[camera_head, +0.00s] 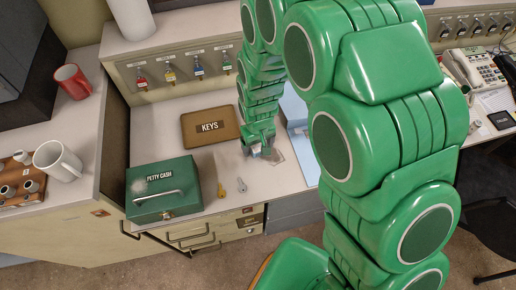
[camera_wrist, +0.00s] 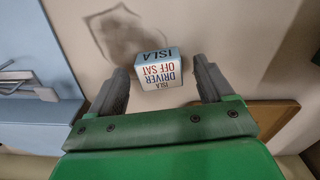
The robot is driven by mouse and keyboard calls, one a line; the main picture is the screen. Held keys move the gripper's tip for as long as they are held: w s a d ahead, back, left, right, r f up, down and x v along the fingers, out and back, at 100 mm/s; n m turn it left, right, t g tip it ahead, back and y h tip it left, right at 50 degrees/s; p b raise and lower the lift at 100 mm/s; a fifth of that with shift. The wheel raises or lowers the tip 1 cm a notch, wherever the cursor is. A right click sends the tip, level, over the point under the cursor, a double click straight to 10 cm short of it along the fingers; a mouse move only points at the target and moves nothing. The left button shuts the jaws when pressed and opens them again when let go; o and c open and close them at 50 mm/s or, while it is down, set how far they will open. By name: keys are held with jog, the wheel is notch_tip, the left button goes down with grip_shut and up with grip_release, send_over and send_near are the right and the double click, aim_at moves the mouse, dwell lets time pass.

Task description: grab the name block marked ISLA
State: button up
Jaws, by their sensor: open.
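The name block marked ISLA (camera_wrist: 158,70) is a small white block with a blue-grey edge, and in the wrist view it also reads DRIVER OFF SAT. It rests on the pale desk top, its lettering upside down in that view. My gripper (camera_wrist: 160,80) is open, with one finger to each side of the block; gaps show at both sides. In the head view my gripper (camera_head: 259,147) is low over the desk, right of the KEYS board. There the block cannot be made out clearly at the fingers.
A brown KEYS board (camera_head: 197,134) lies left of my gripper. A green petty cash box (camera_head: 165,190) stands at the desk's front left, with two loose keys (camera_head: 231,187) beside it. A light blue folder (camera_head: 297,118) lies to the right. A key rack (camera_head: 180,70) stands behind.

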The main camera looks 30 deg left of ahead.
jog(key=c, duration=1.1)
jog(key=shift+r, duration=0.15)
